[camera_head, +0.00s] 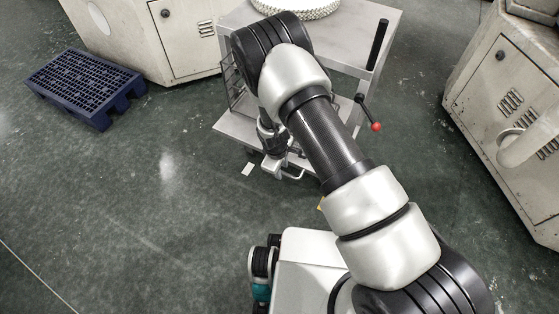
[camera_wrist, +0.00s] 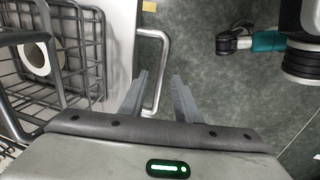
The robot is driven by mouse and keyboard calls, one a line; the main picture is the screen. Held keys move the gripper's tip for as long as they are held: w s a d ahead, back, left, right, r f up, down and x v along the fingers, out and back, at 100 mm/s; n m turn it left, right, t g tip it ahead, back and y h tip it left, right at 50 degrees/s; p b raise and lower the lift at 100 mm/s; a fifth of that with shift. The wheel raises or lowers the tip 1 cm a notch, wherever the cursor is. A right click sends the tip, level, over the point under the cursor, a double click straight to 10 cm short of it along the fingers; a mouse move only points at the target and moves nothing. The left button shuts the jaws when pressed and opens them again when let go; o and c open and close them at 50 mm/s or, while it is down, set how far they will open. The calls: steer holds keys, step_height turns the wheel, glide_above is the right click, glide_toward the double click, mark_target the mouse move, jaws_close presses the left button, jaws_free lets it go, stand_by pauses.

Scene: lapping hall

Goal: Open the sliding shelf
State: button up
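The sliding shelf (camera_head: 235,127) is the light grey lower board of the metal cart in the head view. Its pale surface also shows in the wrist view (camera_wrist: 121,45). A silver U-shaped handle (camera_wrist: 165,62) stands out from the shelf's edge. In the head view the handle (camera_head: 292,177) shows just beyond my gripper, which is partly hidden by my arm. In the wrist view my gripper (camera_wrist: 159,75) is open, with its two grey fingers on either side of the handle's long bar. I see no clear contact with the bar.
A wire basket (camera_wrist: 82,50) with a white roll (camera_wrist: 40,60) inside stands on the shelf, left of my gripper. The cart's top (camera_head: 350,40) is above. A red-knobbed lever (camera_head: 376,127) sticks out at right. A blue pallet (camera_head: 85,85) lies far left. The floor in front is mostly clear.

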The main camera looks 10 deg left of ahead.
steer(key=s+a+r+p, duration=0.1)
steer(key=s+r+p, duration=0.2)
steer(key=r, duration=1.3)
steer(key=shift+r+p, duration=0.3)
steer(key=shift+p, duration=0.1)
steer(key=shift+r, duration=0.1)
steer(key=d+r+m+t+y, duration=0.1)
steer(key=d+r+m, duration=0.4)
steer(key=r, duration=0.9)
steer(key=d+r+m+t, duration=0.1)
steer(key=d+r+m, duration=0.2)
steer(key=d+r, duration=0.7)
steer(key=s+d+r+m+t+p, duration=0.1)
steer(key=s+d+r+m, duration=0.25)
steer(key=s+r, duration=0.55)
steer(key=s+d+r+m+t, duration=0.1)
steer(key=s+d+r+m, duration=0.25)
steer(key=s+r, duration=0.45)
step_height(320, 180, up, 18)
steer(key=p, duration=1.8)
steer(key=shift+d+r+n+p, duration=0.15)
steer(key=shift+r+n+p, duration=0.1)
steer(key=shift+n+p, duration=0.15)
